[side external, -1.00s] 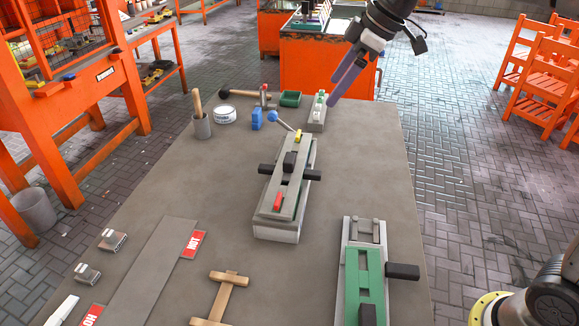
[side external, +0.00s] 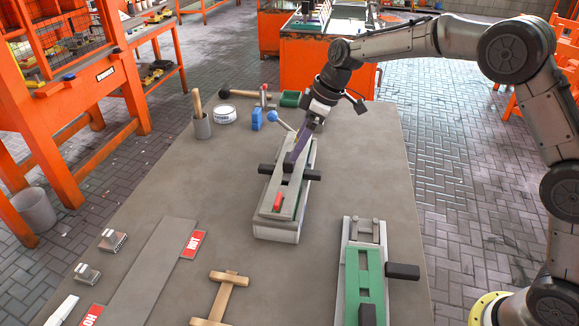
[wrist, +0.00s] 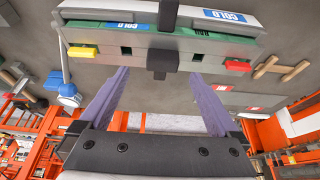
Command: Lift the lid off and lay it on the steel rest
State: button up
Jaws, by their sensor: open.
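The long grey lid (side external: 268,208) lies on the light grey mould (side external: 275,236) in mid-table. A red tab and a yellow tab sit near its ends. In the wrist view the lid (wrist: 205,62) shows above my fingers, with a black knob (wrist: 163,62) at its middle. My gripper (wrist: 162,74) is open and empty. Its two purple fingers stand wide apart, one to each side of the knob in that view. In the side view my gripper (side external: 288,166) is over the lid's middle and largely hides the knob. Contact cannot be told. The steel rest (side external: 148,262), a bare flat plate between HOT labels, lies at left.
A second mould (side external: 365,275) with a green top and black handles stands at right. A blue-knobbed lever (side external: 272,116), a blue block and a tin stand behind the mould. Table between mould and steel rest is clear.

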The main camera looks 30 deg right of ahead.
aim_at(290, 164)
jog(key=shift+s+x, duration=0.2)
jog(key=shift+x, duration=2.45)
jog(key=shift+a, duration=0.1)
grip_shut()
jog(key=shift+r, duration=0.15)
